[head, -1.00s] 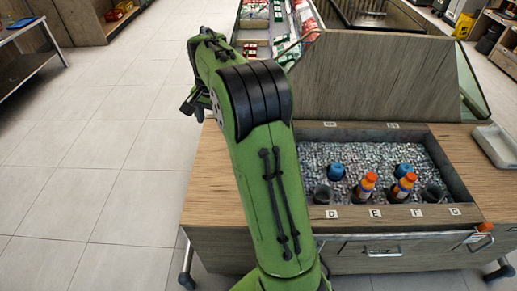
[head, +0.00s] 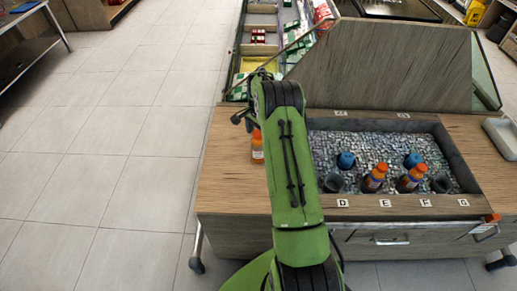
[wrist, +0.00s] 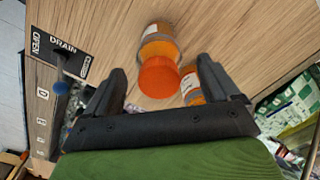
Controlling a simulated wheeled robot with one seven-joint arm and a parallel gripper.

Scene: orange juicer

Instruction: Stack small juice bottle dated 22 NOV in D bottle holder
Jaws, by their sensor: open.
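An orange juice bottle (head: 257,148) with an orange cap stands on the wooden counter, just left of my arm in the head view. In the wrist view two juice bottles show: a nearer one with its orange cap (wrist: 158,76) between my fingers, and another (wrist: 192,86) partly behind the right finger. Their label dates are not readable. My gripper (wrist: 160,92) is open and empty, its fingers on either side of the nearer cap; contact cannot be told. The dark D holder (head: 333,183) sits in the bin behind the D label (head: 342,202) and looks empty.
The bin of ice (head: 385,145) also has orange-capped bottles at E (head: 374,178) and F (head: 411,178), a dark G holder (head: 441,184) and blue holders (head: 346,160) behind. A wooden panel (head: 400,65) rises behind the bin. A drain sign (wrist: 62,50) lies left in the wrist view.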

